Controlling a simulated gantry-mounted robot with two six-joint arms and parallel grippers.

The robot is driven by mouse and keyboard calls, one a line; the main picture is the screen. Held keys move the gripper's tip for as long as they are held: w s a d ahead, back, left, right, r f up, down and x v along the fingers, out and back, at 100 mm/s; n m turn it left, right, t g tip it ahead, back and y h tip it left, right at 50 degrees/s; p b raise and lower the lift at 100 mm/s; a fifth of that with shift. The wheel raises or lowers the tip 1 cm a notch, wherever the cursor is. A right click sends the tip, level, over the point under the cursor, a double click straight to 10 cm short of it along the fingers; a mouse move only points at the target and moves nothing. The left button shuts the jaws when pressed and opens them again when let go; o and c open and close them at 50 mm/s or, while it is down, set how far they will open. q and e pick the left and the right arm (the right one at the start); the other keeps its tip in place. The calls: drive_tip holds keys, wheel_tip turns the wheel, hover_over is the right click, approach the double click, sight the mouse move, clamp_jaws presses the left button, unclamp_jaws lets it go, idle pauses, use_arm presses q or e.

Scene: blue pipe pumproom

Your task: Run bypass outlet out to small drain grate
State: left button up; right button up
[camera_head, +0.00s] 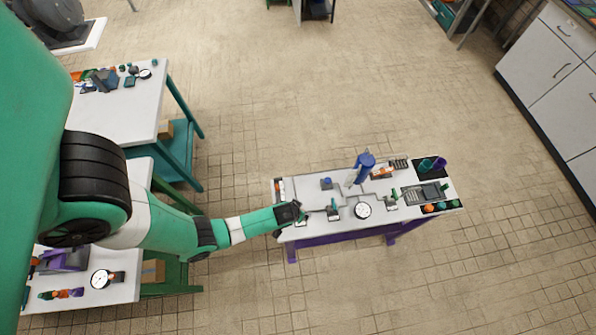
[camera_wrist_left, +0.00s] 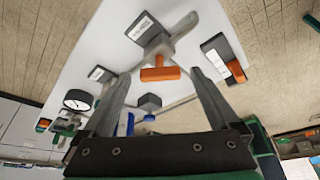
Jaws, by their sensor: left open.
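My left gripper (camera_head: 290,215) is at the left front edge of the white-topped bench (camera_head: 305,186). In the left wrist view the gripper (camera_wrist_left: 157,74) is open and empty, with a grey fitting (camera_wrist_left: 152,42) with an orange bar and a white label beyond and between its fingers. I cannot tell whether the fitting is the bypass outlet. Two dark slatted pieces, which look like grates, lie on the bench: a smaller one (camera_head: 399,164) at the back and a larger one (camera_head: 420,194) at the right. My right gripper is not in view.
A blue upright part (camera_head: 364,162) stands mid-bench among grey pipe lines. A round gauge (camera_head: 363,210) sits near the front edge. A dark tray (camera_head: 431,168) and coloured caps (camera_head: 436,207) are at the right.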

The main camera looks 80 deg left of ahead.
use_arm(q)
drive_tip(key=c, duration=1.4)
drive_tip(key=shift+m, duration=0.3)
drive_tip(key=shift+s+a+m+t+h+p, duration=0.15)
drive_tip(key=shift+m+t+h+p, duration=0.3)
drive_tip(key=shift+m, duration=0.45)
drive_tip(key=m, duration=0.2)
drive_tip(key=shift+a+m+h+p, duration=0.1)
drive_tip(key=shift+m+h+p, duration=0.2)
drive_tip(key=shift+h+p, duration=0.05)
drive_tip(key=m+h, duration=0.1)
drive_tip(key=m, duration=0.1)
drive_tip(key=shift+a+m+t, duration=0.1)
drive_tip(key=shift+m+t, duration=0.2)
drive_tip(key=shift+t, duration=0.05)
drive_tip(key=shift+a+m+h+b, duration=0.1)
drive_tip(key=shift+m+h+b, duration=0.5)
drive_tip(key=shift+m, duration=0.8)
drive_tip(key=shift+o, duration=0.2)
